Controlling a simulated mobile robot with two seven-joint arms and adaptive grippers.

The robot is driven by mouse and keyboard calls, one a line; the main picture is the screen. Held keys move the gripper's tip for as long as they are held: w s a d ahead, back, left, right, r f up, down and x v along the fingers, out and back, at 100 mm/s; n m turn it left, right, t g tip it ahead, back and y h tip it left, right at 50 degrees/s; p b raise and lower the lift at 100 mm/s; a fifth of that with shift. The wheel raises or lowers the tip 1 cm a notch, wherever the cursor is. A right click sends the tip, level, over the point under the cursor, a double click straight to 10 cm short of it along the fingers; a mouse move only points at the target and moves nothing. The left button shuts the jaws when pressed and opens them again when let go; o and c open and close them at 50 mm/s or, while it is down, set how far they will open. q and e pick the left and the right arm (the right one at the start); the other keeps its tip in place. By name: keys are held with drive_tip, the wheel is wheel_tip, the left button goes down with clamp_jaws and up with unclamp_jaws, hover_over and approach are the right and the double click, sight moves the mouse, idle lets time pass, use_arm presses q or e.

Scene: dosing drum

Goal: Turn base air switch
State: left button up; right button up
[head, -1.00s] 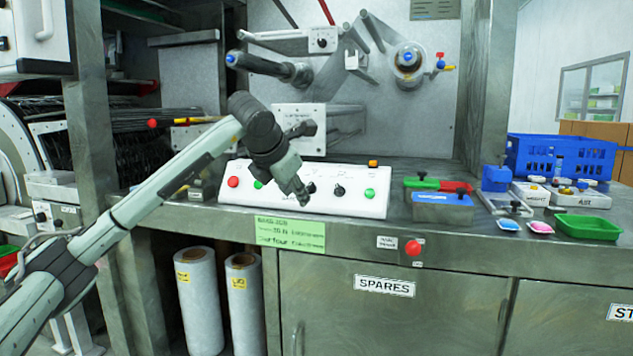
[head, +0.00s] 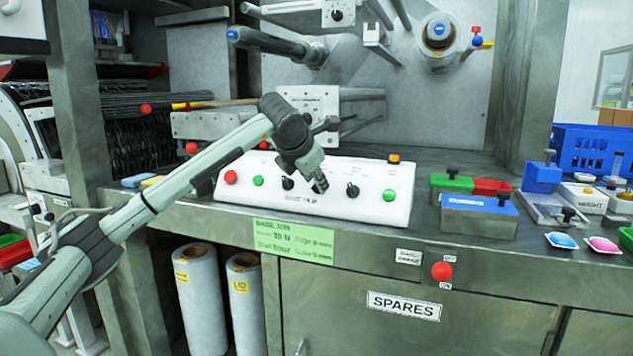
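A white sloped control panel (head: 300,205) stands on the grey bench. It carries two black rotary knobs, a left one (head: 288,183) and a right one (head: 353,190). Its small lettering is mostly too blurred to read, so I cannot tell which knob is the base air switch. My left gripper (head: 320,186) points down at the panel, between the two knobs and nearer the front of my view. It looks empty. Its fingers are seen edge-on, so their opening does not show. Whether it touches the panel is unclear. My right gripper is out of view.
The panel also has a red button (head: 230,177) and green buttons (head: 389,195). A red knob (head: 442,271) sits on the bench front. Blue and green boxes stand to the right. Rollers and a machine plate are behind the panel.

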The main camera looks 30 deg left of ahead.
use_arm(q)
drive_tip(key=shift+x, duration=0.9)
clamp_jaws()
